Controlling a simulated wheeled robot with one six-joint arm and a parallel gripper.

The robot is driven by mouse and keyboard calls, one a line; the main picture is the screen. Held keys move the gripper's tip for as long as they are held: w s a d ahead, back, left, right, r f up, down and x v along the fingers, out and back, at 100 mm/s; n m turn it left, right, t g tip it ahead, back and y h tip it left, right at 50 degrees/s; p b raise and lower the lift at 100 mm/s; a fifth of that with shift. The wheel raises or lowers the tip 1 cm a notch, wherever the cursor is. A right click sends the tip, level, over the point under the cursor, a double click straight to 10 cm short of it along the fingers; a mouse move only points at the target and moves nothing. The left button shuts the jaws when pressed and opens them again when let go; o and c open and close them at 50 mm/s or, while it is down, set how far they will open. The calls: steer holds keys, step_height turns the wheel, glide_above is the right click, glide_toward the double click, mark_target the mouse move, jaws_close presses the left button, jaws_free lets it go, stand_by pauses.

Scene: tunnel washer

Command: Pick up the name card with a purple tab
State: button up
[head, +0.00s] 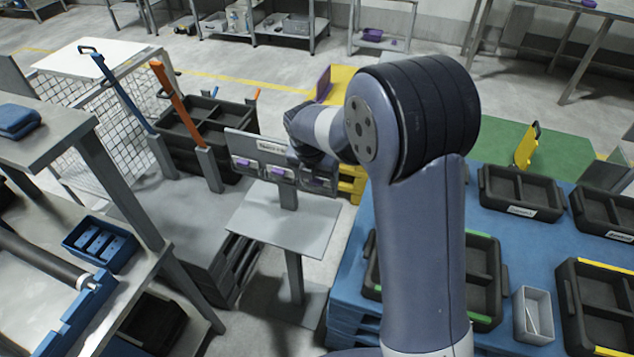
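A grey upright board (258,143) on a post carries a row of small pale cards in holders. Purple patches show on the left card (243,163), the middle card (278,171) and the right card (318,182). They are too small to tell tab from card clearly. My arm reaches from the right, and its end, with my gripper (312,154), is at the upper right part of the board, in front of or above the right card. The fingers are dark and mostly hidden by my wrist, so I cannot tell whether they touch or hold anything.
A bare grey shelf (275,222) sits below the board. Black crates (207,125) and orange and blue handles stand behind left. A blue platform (534,262) with black trays lies right. A grey bench (130,285) with a blue tray (100,243) is at left.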

steer(key=shift+c, duration=1.3)
